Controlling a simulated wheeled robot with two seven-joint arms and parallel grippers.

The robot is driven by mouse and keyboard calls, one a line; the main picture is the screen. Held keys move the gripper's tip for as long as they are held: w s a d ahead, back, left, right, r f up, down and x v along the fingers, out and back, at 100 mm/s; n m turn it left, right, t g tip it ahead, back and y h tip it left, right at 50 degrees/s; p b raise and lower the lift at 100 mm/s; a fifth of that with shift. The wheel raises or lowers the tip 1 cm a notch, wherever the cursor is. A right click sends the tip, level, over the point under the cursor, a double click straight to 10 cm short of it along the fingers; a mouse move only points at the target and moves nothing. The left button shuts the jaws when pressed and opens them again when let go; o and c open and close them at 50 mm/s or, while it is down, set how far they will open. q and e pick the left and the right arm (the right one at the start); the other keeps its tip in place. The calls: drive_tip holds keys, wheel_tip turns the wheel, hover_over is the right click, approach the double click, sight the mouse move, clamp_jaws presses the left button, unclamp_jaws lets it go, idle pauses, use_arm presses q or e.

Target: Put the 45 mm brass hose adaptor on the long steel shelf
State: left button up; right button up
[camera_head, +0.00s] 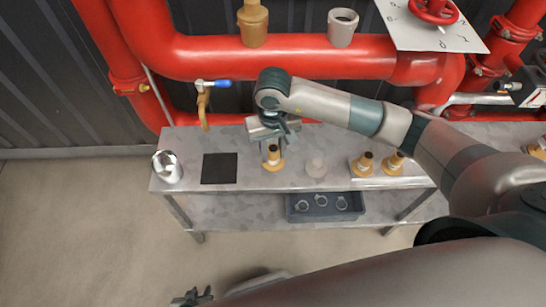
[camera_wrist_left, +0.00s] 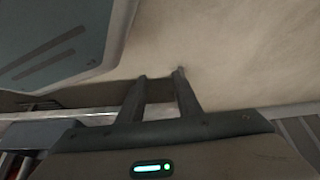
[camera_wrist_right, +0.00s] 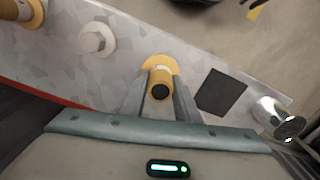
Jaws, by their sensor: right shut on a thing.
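My right gripper (camera_head: 272,140) points down and is shut on a brass hose adaptor (camera_head: 273,161). The adaptor is upright, flange down, at the long steel shelf (camera_head: 258,179); I cannot tell whether it touches the surface. In the right wrist view the two fingers (camera_wrist_right: 164,100) grip its neck, with the brass flange (camera_wrist_right: 160,64) beyond. Two more brass adaptors, a left one (camera_head: 362,163) and a right one (camera_head: 394,162), stand on a pale plate to the right. No size marking is readable. My left gripper (camera_head: 190,298) is open and empty, low in front of the shelf; its fingers (camera_wrist_left: 160,76) show apart.
A black square mat (camera_head: 219,168) and a chrome fitting (camera_head: 167,167) are on the shelf's left part. A pale hex-topped fitting (camera_head: 315,167) stands just right of the held adaptor. A dark crate (camera_head: 297,214) with rings is on the lower level. Red pipes (camera_head: 290,58) run behind.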

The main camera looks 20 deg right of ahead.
sight(273, 159)
drive_tip(key=shift+s+f, duration=0.1)
drive_tip(key=shift+f, duration=0.3)
wheel_tip(273, 159, down, 3)
drive_tip(key=shift+r+p, duration=0.15)
drive_tip(key=shift+p, duration=0.3)
use_arm(q)
drive_tip(key=shift+w+d+r+t, duration=0.4)
drive_tip(key=shift+d, duration=0.1)
drive_tip(key=shift+a+f, duration=0.1)
drive_tip(key=shift+f, duration=0.05)
use_arm(e)
drive_tip(key=shift+f, duration=0.3)
drive_tip(key=o, duration=1.1)
use_arm(q)
drive_tip(key=shift+s, duration=0.1)
use_arm(e)
drive_tip(key=shift+o, duration=0.2)
drive_tip(key=shift+r, duration=0.1)
